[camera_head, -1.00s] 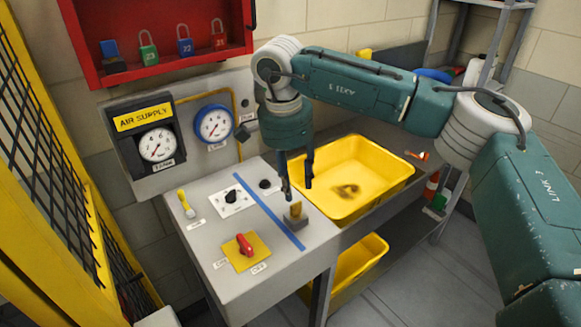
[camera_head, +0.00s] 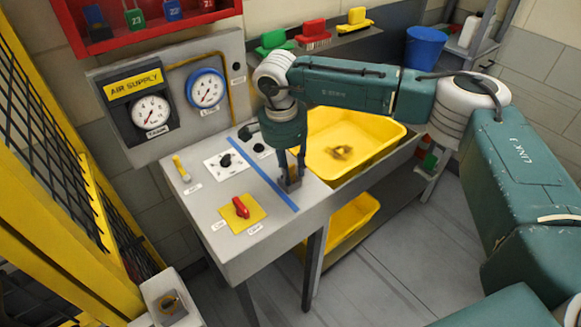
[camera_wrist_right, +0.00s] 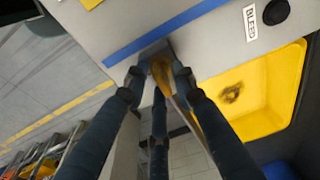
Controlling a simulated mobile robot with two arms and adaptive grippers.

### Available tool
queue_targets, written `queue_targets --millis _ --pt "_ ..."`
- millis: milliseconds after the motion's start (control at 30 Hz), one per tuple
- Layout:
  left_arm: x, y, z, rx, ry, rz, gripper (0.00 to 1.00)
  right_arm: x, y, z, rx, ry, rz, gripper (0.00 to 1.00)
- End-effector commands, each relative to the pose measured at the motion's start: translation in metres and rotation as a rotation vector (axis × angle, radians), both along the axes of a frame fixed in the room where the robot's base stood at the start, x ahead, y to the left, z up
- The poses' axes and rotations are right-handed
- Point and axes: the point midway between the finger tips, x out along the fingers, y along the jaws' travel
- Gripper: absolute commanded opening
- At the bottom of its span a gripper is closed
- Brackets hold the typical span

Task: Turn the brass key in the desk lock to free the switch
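The grey desk (camera_head: 228,258) carries a red switch (camera_head: 240,207) on a yellow plate. To the right of the blue stripe, the lock's grey block (camera_head: 291,186) is at the desk's right edge, partly hidden by my right gripper (camera_head: 292,168). The brass key (camera_wrist_right: 163,72) stands in the lock between the fingers of my right gripper (camera_wrist_right: 158,80) in the right wrist view. The fingers straddle the key and look apart, with a small gap on the left; contact on the right side is unclear. My left gripper is not in view.
A yellow bin (camera_head: 365,135) sits right of the desk, with another yellow bin (camera_head: 352,222) below. Gauges (camera_head: 150,110) stand on the panel behind. A yellow mesh fence (camera_head: 55,150) is at the left. A grey box (camera_head: 160,288) with a brass-coloured part is at lower left.

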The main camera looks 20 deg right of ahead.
Motion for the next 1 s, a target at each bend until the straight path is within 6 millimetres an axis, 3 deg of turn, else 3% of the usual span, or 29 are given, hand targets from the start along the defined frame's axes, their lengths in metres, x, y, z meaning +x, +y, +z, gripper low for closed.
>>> queue_targets --millis 33,100,367,700,1000 --pt "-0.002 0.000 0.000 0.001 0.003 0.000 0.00 0.000 0.000 0.000 0.000 0.000 0.000 0.11" --pt "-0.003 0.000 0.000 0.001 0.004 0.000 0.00 0.000 0.000 0.000 0.000 0.000 0.000 0.00" --pt "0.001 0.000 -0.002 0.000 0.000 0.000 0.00 0.000 0.000 0.000 0.000 0.000 -0.029 0.00" --pt "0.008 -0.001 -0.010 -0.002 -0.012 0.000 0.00 0.000 0.002 0.000 0.001 0.000 -0.248 0.00" --pt "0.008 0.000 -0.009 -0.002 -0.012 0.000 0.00 0.000 0.002 0.001 0.001 0.001 -0.264 0.00"
